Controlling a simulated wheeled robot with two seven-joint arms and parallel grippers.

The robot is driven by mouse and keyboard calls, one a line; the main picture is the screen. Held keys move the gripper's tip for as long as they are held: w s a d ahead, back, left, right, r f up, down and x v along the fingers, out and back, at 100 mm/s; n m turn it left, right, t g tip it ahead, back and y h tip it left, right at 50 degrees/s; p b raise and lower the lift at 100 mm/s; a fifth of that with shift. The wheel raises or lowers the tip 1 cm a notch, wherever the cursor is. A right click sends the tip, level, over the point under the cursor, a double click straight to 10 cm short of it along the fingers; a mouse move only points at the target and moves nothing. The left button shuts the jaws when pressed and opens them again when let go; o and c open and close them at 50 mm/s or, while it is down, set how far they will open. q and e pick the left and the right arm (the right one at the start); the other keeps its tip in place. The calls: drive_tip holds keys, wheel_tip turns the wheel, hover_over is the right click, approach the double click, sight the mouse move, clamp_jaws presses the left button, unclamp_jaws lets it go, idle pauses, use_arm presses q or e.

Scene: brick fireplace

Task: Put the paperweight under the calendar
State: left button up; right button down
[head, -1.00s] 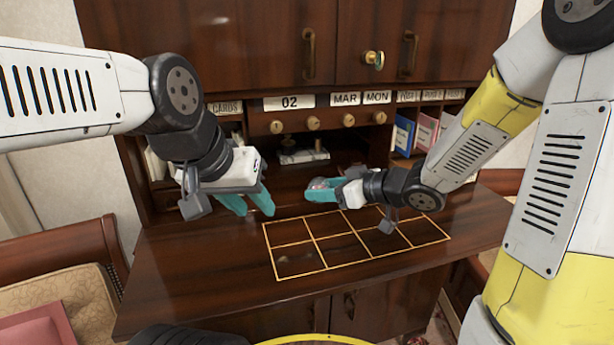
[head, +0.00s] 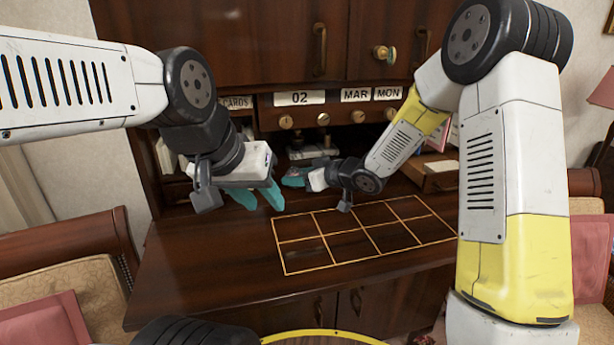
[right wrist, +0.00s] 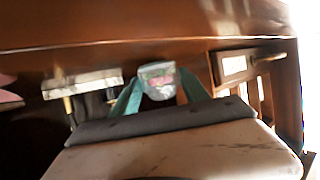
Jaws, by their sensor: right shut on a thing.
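The calendar is a row of white plates on the cabinet reading 02 (head: 299,98), MAR (head: 355,95) and MON (head: 388,93), above a row of round knobs. My right gripper (head: 292,177) is shut on the paperweight, at the opening below the calendar. The paperweight is a clear, rounded piece with pink inside and shows between the teal fingers in the right wrist view (right wrist: 158,82); it is barely visible in the head view. My left gripper (head: 259,198) is open and empty, lower and to the left, over the desk.
A metal and dark desk item (head: 312,153) stands in the recess behind my right gripper. A wooden box with a label (head: 430,172) sits at the right, beside pigeonholes. The desktop with a gold grid (head: 365,235) is clear. Chairs stand at both sides.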

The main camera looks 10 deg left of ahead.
drive_tip(key=shift+f, duration=0.25)
drive_tip(key=shift+f, duration=0.2)
drive_tip(key=c, duration=0.6)
unclamp_jaws()
drive_tip(key=shift+o, duration=0.2)
